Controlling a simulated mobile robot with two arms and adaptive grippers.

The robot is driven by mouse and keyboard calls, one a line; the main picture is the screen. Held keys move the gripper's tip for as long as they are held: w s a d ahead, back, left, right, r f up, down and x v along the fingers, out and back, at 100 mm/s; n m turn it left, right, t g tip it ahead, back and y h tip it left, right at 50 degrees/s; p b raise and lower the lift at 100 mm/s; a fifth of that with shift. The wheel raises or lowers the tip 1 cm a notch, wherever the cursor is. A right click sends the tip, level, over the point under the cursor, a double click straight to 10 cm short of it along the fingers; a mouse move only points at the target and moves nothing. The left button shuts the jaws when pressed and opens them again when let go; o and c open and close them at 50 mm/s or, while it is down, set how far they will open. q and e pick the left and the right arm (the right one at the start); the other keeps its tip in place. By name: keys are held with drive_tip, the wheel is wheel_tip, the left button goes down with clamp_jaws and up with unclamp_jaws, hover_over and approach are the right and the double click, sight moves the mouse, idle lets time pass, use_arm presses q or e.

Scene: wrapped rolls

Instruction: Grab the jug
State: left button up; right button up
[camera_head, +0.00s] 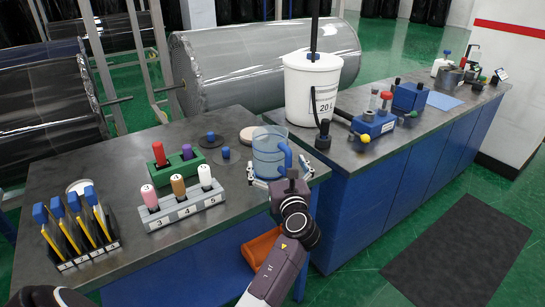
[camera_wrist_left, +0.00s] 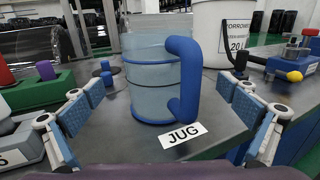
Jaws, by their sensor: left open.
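The jug (camera_head: 267,158) is a clear bluish cylinder with a blue base, rim bands and a thick blue handle. It stands upright near the corner of the grey-topped counter. In the left wrist view the jug (camera_wrist_left: 148,92) is straight ahead, handle towards me and slightly right, with a white "JUG" label (camera_wrist_left: 183,135) in front of it. My left gripper (camera_head: 284,176) is open at the jug's near side. In the left wrist view its fingers (camera_wrist_left: 168,95) are spread wide to either side of the jug, with visible gaps. My right gripper is not in view.
A grey rack of coloured cylinders (camera_head: 184,210) and a green holder (camera_head: 179,165) stand left of the jug. Dark discs (camera_head: 224,154) lie beside it. A white bucket (camera_head: 312,88) stands behind right, near blue fixtures (camera_head: 374,124). Blue-capped tools (camera_head: 75,228) stand far left.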

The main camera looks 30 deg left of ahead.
sight(274, 159)
use_arm(q)
drive_tip(key=shift+w+a, duration=0.25)
drive_tip(key=b+x, duration=0.3)
drive_tip(key=x, duration=0.1)
drive_tip(key=shift+a+f, duration=0.1)
drive_tip(key=shift+a, duration=0.1)
drive_tip(key=shift+w+a, duration=0.2)
drive_tip(key=c, duration=0.8)
drive_tip(key=shift+r, duration=0.25)
drive_tip(key=c, duration=0.6)
drive_tip(key=shift+c, duration=0.2)
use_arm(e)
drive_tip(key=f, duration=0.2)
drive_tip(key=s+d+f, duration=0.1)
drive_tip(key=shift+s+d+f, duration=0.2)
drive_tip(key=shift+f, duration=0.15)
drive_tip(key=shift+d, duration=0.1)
